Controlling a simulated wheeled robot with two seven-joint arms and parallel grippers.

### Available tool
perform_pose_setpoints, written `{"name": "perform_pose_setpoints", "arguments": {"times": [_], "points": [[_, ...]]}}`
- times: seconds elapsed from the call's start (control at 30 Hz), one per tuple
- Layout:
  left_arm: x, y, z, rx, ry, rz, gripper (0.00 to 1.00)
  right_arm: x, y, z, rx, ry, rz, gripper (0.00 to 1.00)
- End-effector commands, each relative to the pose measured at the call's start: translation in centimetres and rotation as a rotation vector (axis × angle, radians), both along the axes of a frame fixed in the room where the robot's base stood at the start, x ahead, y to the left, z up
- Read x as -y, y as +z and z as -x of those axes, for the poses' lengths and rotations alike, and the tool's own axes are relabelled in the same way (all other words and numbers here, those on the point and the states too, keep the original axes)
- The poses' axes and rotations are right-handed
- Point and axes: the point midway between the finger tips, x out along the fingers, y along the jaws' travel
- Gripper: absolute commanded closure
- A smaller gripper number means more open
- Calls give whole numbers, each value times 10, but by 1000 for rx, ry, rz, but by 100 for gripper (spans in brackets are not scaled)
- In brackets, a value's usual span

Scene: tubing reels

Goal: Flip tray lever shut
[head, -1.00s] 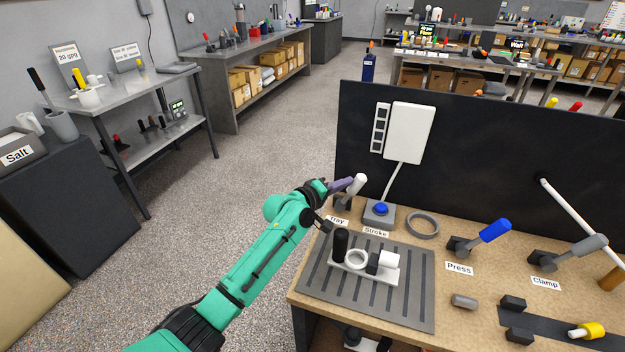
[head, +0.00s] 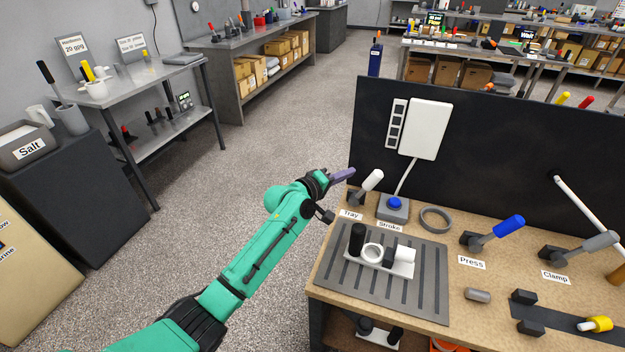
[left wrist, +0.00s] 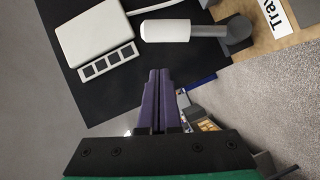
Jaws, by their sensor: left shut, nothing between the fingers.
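The tray lever (head: 371,183) has a white handle on a grey base and stands behind the "Tray" label (head: 350,214) at the bench's back left corner. Its handle tilts up and to the right. In the left wrist view the white handle (left wrist: 168,30) lies just beyond the fingertips, with the grey pivot to its right. My left gripper (head: 347,174) has purple fingers, pressed together and empty, just left of the handle. A small gap shows between fingertips and handle in the left wrist view (left wrist: 158,72). My right gripper is not in view.
The stroke button (head: 394,206) sits just right of the lever, with a grey ring (head: 436,219) beyond. A slotted grey mat (head: 335,276) carries a white fixture. A black panel (head: 480,140) rises behind. Press (head: 495,232) and clamp (head: 583,246) levers stand to the right. Open floor lies left.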

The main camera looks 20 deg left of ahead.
Motion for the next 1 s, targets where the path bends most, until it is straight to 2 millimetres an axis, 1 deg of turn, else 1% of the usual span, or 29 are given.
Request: {"name": "perform_pose_setpoints", "arguments": {"times": [0.03,0.1,0.2,0.3,0.4,0.5,0.57,0.9,0.97,1.0], "points": [[-8,-4,13,-4,0,-4,100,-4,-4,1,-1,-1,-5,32],[-17,-1,27,-3,1,-4,100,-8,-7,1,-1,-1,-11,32],[-29,4,47,-3,1,-4,100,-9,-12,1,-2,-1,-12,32],[-39,8,62,-4,1,-5,100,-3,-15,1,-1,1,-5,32],[-45,12,72,-4,2,-3,100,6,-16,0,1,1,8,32],[-47,14,75,-3,2,-4,100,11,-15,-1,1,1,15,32],[-47,15,75,-3,2,-4,100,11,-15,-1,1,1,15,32],[-47,14,75,-5,3,-5,100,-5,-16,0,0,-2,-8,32],[-50,4,74,-14,13,-17,100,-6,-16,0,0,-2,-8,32],[-55,-9,73,-25,25,-38,100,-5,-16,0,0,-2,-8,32]]}}
